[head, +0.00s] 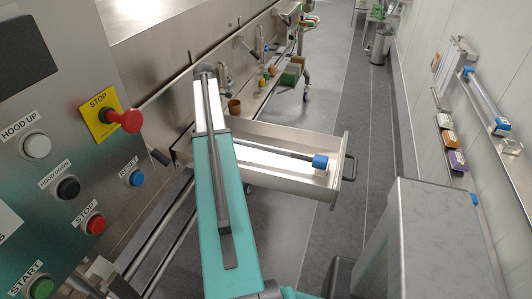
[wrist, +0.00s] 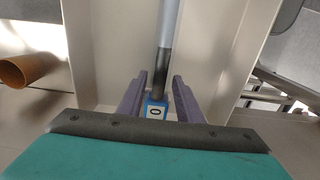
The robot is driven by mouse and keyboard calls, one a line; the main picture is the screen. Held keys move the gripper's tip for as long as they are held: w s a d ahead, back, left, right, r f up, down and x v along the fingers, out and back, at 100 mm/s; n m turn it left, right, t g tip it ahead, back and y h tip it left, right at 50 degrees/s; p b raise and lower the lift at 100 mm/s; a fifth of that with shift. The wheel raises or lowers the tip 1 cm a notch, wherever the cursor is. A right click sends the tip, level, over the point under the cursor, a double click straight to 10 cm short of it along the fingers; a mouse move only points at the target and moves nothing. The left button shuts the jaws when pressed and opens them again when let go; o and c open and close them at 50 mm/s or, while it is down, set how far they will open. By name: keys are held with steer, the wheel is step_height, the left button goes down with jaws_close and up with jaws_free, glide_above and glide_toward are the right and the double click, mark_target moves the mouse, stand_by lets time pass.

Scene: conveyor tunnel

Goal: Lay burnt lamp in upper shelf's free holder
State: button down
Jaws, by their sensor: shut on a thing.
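The burnt lamp (head: 301,156) is a pale tube with a blackened end and a blue cap. It lies lengthwise in or just above the open drawer (head: 335,185) in the head view, with its other end hidden behind my arm. In the wrist view, the two fingers of my gripper (wrist: 158,95) are shut on a blue cap marked "0", next to the lamp's dark section (wrist: 163,72). My gripper is hidden in the head view. On the right wall, a lamp (head: 485,98) with a blue cap rests on the upper shelf (head: 508,146); I cannot make out its free holder clearly.
A control panel (head: 60,120) with buttons stands close on the left. A brown cup (head: 234,107) is beyond the drawer. Orange and purple boxes (head: 457,160) sit on a lower wall shelf. A grey block (head: 440,230) stands front right.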

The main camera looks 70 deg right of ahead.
steer(key=shift+r+p, duration=1.05)
steer(key=shift+r, duration=0.65)
steer(key=shift+d+r, duration=0.1)
stand_by(0.4)
